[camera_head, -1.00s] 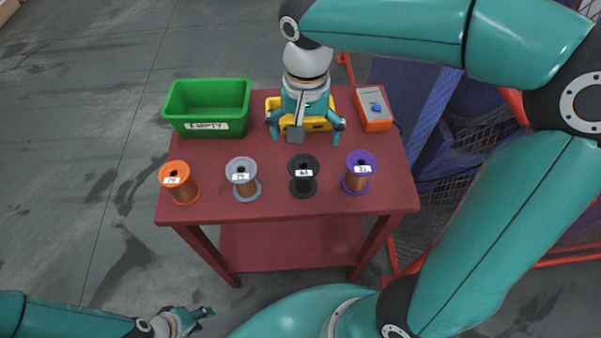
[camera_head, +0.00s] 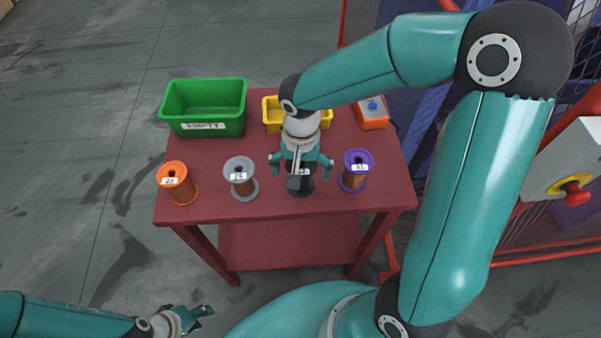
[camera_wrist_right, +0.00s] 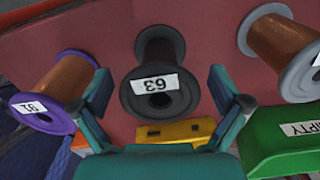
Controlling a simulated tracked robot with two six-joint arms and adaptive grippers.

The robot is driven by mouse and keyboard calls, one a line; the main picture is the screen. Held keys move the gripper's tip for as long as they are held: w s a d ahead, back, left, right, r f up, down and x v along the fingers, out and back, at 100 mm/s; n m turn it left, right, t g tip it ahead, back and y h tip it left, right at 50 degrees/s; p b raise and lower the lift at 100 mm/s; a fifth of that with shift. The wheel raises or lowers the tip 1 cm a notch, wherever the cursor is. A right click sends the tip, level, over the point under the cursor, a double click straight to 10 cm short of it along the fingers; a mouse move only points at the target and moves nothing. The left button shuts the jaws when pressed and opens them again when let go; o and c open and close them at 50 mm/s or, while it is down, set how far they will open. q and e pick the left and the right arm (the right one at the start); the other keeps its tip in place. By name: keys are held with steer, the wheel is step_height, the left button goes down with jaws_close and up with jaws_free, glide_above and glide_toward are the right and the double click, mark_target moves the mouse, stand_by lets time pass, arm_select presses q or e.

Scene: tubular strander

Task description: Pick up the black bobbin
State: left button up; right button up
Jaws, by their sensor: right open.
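The black bobbin (camera_head: 300,187) stands upright on the red table (camera_head: 225,207), between the grey and purple bobbins, partly hidden by my right gripper. In the right wrist view the black bobbin (camera_wrist_right: 160,80) shows its label 63 and sits between the two spread fingers. My right gripper (camera_head: 301,165) is open and empty, above the black bobbin in the head view; the fingers (camera_wrist_right: 167,95) do not touch it. My left gripper (camera_head: 200,315) is low at the left, away from the table; its jaw state is unclear.
A grey bobbin (camera_head: 241,180) and an orange bobbin (camera_head: 177,184) stand to the left, a purple bobbin (camera_head: 355,172) to the right. Behind are a green bin (camera_head: 205,127), a yellow bin (camera_head: 273,120) and an orange box (camera_head: 373,122). A red-knobbed grey box (camera_head: 560,175) is at right.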

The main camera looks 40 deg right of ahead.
steer(key=c, duration=1.2)
